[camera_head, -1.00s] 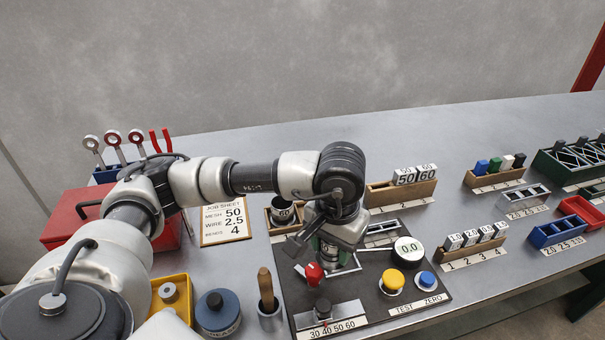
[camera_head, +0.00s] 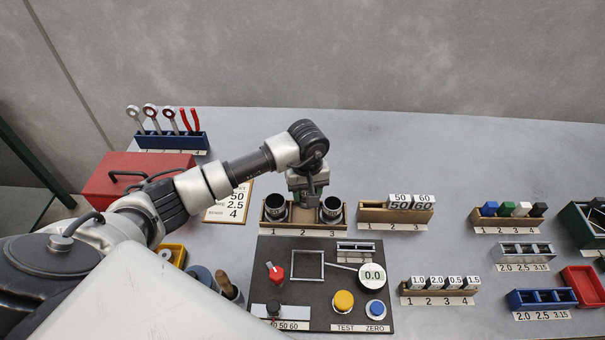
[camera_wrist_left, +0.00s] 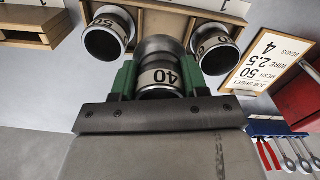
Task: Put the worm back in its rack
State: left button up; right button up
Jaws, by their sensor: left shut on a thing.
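My left gripper (camera_head: 307,196) is shut on a dark cylindrical worm with a white band marked 40, seen in the left wrist view (camera_wrist_left: 160,78) between the green fingers. The wooden worm rack (camera_head: 289,233), with slots labelled 1, 2 and 3, is directly below the gripper. One worm (camera_head: 275,208) stands in slot 1 and another (camera_head: 331,210) in slot 3. The held worm is at the middle slot, between these two. The gripper hides that slot, so I cannot tell whether the worm is inside it or just above. My right gripper is not in view.
The dark test board (camera_head: 320,300) with its red knob, yellow and blue buttons and dial lies in front of the rack. A wooden block rack (camera_head: 396,214) stands to the right, the job sheet (camera_head: 226,211) to the left. Bare table lies behind the rack.

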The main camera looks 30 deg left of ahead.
aim_at(304, 216)
pick_arm(q)
jog(key=shift+s+a+f+n, duration=0.1)
jog(key=shift+a+n, duration=0.2)
jog(key=shift+f+p, duration=0.2)
jog(key=shift+p, duration=0.1)
jog(key=shift+f+b, duration=0.3)
jog(key=shift+f, duration=0.6)
jog(key=shift+f+b, duration=1.55)
jog(key=shift+f, duration=0.95)
jog(key=shift+a, duration=0.1)
jog(key=shift+r, duration=0.1)
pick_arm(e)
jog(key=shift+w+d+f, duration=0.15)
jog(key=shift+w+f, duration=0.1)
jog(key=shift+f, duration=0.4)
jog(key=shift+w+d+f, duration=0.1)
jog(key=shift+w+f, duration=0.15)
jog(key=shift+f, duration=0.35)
pick_arm(q)
jog(key=o, duration=1.2)
